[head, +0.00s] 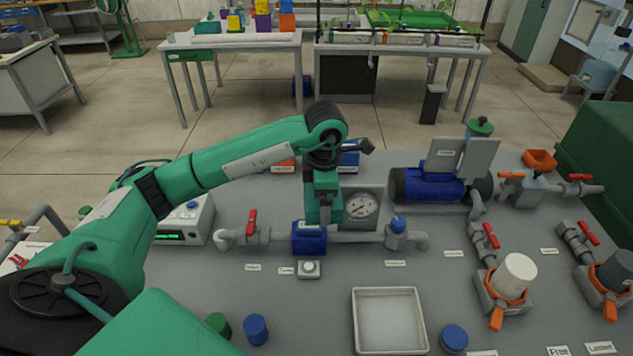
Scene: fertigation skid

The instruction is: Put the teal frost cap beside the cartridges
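A short green cylinder (217,325) and a short blue cylinder (256,329) stand side by side at the front left; another blue one (453,338) stands right of the tray. I cannot tell which things are the cartridges. My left gripper (320,222) points down over the pipe, just above or beside a blue block (309,239). Its fingers are not clear. My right gripper is out of view.
A pale empty tray (424,325) lies front centre. A gauge (361,206), red-handled valves (251,222) and a blue motor (427,186) crowd the middle. White (515,273) and dark grey (616,271) cylinders stand in orange-handled fittings at right. Bare bench shows left of the tray.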

